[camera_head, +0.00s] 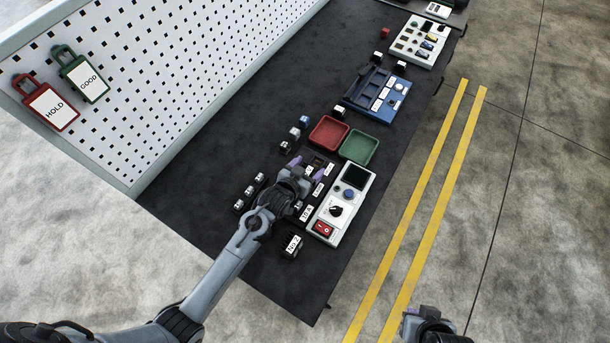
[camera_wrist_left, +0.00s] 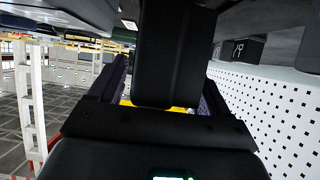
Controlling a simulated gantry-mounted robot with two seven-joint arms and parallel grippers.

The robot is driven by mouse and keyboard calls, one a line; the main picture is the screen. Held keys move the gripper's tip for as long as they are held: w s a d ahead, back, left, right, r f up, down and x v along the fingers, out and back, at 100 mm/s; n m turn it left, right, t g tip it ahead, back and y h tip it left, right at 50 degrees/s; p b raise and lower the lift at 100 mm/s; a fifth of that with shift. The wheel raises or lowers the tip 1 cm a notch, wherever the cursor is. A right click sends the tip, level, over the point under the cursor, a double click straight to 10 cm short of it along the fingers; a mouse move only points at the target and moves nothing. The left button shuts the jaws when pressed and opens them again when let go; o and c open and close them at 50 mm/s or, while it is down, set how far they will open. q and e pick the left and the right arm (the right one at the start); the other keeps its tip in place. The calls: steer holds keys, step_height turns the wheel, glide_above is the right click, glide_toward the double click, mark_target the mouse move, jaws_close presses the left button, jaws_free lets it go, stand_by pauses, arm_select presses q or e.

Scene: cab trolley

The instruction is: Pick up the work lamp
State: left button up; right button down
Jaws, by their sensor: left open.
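I cannot pick out a work lamp for certain in either view. My left gripper (camera_head: 304,167) is open over the dark mat, with purple-padded fingers, just left of the white control panel (camera_head: 342,205). Small dark parts lie around and under it, partly hidden by the hand. In the left wrist view a black block-like shape (camera_wrist_left: 172,55) fills the middle between the fingers; I cannot tell what it is. My right arm's dark end (camera_head: 432,327) shows at the bottom edge, and its fingers cannot be made out.
A red tray (camera_head: 328,132) and a green tray (camera_head: 359,148) lie beyond the hand, with a blue unit (camera_head: 375,95) farther back. Several small black blocks line the mat left of the hand. A white pegboard (camera_head: 150,80) with hanging tags borders the bench.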

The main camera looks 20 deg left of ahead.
arm_select(q)
steer(key=shift+c, duration=0.3)
steer(key=c, duration=1.2)
steer(key=shift+r, duration=0.1)
steer(key=shift+c, duration=0.9)
